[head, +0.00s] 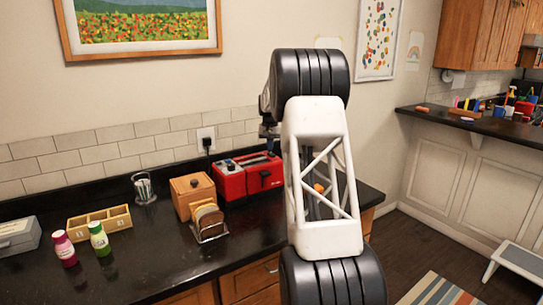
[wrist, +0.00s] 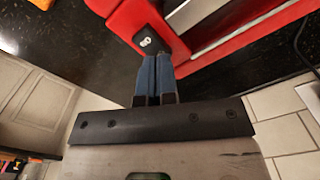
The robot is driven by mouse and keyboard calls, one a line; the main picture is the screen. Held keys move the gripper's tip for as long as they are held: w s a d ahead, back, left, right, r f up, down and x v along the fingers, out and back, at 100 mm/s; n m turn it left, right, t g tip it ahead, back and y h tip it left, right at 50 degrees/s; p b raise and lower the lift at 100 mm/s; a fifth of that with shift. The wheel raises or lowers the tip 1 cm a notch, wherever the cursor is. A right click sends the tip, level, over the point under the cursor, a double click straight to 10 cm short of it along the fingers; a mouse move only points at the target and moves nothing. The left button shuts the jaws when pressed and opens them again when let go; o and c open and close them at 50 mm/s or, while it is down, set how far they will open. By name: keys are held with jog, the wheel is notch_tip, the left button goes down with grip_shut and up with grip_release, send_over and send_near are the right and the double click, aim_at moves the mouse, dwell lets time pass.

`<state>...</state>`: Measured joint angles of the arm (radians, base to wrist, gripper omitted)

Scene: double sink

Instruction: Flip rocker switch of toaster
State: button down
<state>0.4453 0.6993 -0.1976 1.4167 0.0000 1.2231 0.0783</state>
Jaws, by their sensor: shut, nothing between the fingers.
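The red toaster (head: 232,182) stands on the dark counter against the tiled wall; its right part is partly behind my arm in the head view. In the wrist view the toaster (wrist: 200,20) fills the top. A black rocker switch (wrist: 148,40) with a white mark sits on its red side. My gripper (wrist: 156,58) is shut and empty. Its two blue-grey fingertips lie together just below the switch in the picture, very close to it; I cannot tell whether they touch it.
A wooden box (head: 191,192) and a rack with bread slices (head: 208,221) stand left of the toaster. Two small bottles (head: 98,239), a wooden tray (head: 100,221) and a glass (head: 143,188) are farther left. A plug sits in the wall outlet (head: 206,137) behind the toaster.

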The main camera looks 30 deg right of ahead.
jog(key=shift+f, duration=0.55)
dwell(0.6)
jog(key=shift+r, duration=3.5)
